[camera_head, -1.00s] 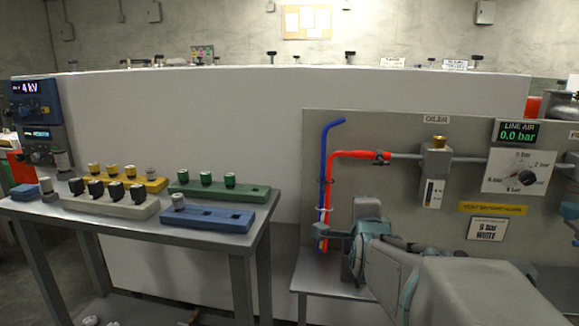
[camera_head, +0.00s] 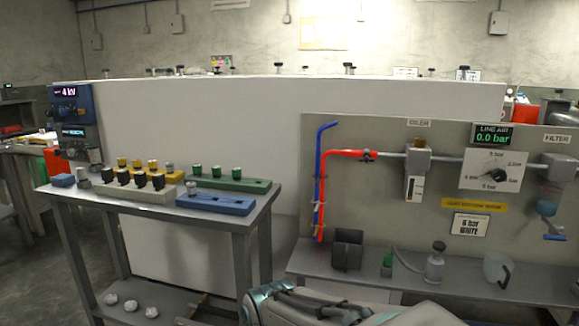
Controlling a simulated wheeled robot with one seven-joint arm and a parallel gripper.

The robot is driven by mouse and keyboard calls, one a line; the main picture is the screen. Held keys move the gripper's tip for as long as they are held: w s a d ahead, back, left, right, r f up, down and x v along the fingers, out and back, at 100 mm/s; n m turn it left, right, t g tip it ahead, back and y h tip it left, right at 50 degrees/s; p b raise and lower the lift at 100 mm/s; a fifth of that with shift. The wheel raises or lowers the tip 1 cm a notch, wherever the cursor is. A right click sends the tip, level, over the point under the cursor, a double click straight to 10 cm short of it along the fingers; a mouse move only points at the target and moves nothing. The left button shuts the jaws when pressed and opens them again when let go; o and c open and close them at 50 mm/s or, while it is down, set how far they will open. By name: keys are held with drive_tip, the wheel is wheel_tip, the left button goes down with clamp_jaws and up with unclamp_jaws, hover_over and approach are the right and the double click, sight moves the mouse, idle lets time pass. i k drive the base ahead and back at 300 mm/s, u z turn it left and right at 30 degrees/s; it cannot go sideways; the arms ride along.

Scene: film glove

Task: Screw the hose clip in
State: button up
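A small dark clip (camera_head: 367,155) sits around the right end of the red hose (camera_head: 338,156), where it meets a grey pipe (camera_head: 388,155) on the panel. Its screw is too small to make out. The red hose runs left from there, bends and hangs down beside a blue hose (camera_head: 320,160) to the bench. My arm shows as a teal and grey link at the bottom centre, in front of the bench. My gripper is outside the picture, so its fingers and anything in them are hidden.
The panel bears an oiler (camera_head: 417,160), a dial (camera_head: 493,170) and a display (camera_head: 493,135) reading 0.0 bar. A dark container (camera_head: 347,250), a small pump-like bottle (camera_head: 434,263) and a white jug (camera_head: 497,268) stand on the bench (camera_head: 460,285). A table (camera_head: 215,222) with coloured blocks stands left.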

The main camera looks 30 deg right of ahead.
sight(367, 157)
drive_tip(key=u, duration=0.35)
drive_tip(key=k, duration=0.8)
drive_tip(key=u, duration=0.7)
drive_tip(key=i, duration=1.05)
drive_tip(key=z, duration=1)
drive_tip(key=i, duration=0.8)
drive_tip(key=z, duration=0.95)
